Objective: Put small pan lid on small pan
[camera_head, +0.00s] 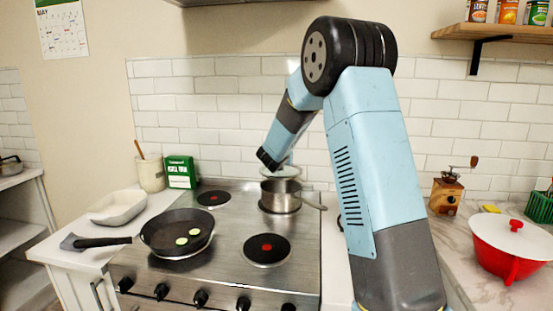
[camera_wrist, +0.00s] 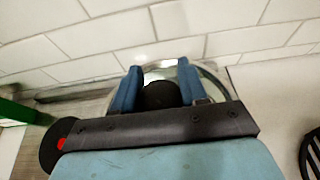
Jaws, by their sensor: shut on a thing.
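The small pan (camera_head: 280,200) is a steel saucepan on the back right burner, its handle pointing right. The small pan lid (camera_head: 284,171) is a pale glass disc just above the pan, with a visible gap between them. In the wrist view the lid's rim (camera_wrist: 206,74) shows behind my blue fingers. My gripper (camera_head: 268,160) is above the pan at the end of my arm. In the wrist view my gripper (camera_wrist: 160,88) is shut on the lid's dark knob (camera_wrist: 160,96). The pan is mostly hidden there.
A black frying pan (camera_head: 164,240) with green slices sits on the front left of the stove (camera_head: 225,270). A green box (camera_head: 180,172) and a utensil crock (camera_head: 150,175) stand left of the stove. The tiled wall (camera_head: 230,135) is close behind.

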